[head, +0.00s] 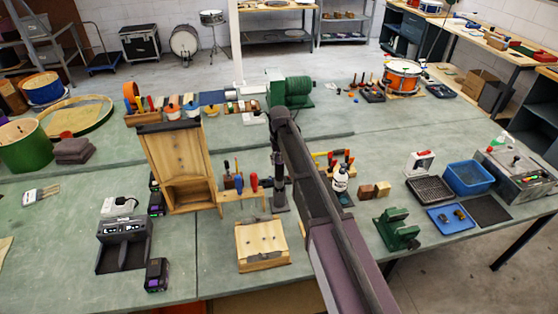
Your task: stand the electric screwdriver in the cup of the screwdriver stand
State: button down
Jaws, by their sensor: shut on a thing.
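My gripper (277,160) hangs down from the end of my arm, just right of the wooden tool rack. It is small and dark here, and its fingers are hard to make out. It is shut on a dark upright thing (279,188), which looks like the electric screwdriver. The lower end of this thing is close to a small dark base (281,208) on the bench, perhaps the screwdriver stand. I cannot tell whether the tool is inside a cup or only above or beside it. My arm hides part of the bench to the right.
A rack of screwdrivers (240,193) and a wooden cabinet (178,160) stand close on the left. A wooden box (262,245) lies in front. A white bottle (340,180), wooden blocks (374,190) and a green vise (398,232) are to the right. The bench's front left-middle has free room.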

aim_at(279, 171)
jog(key=shift+f+b, duration=2.6)
jog(key=shift+f, duration=0.1)
jog(key=shift+c, duration=0.6)
grip_release()
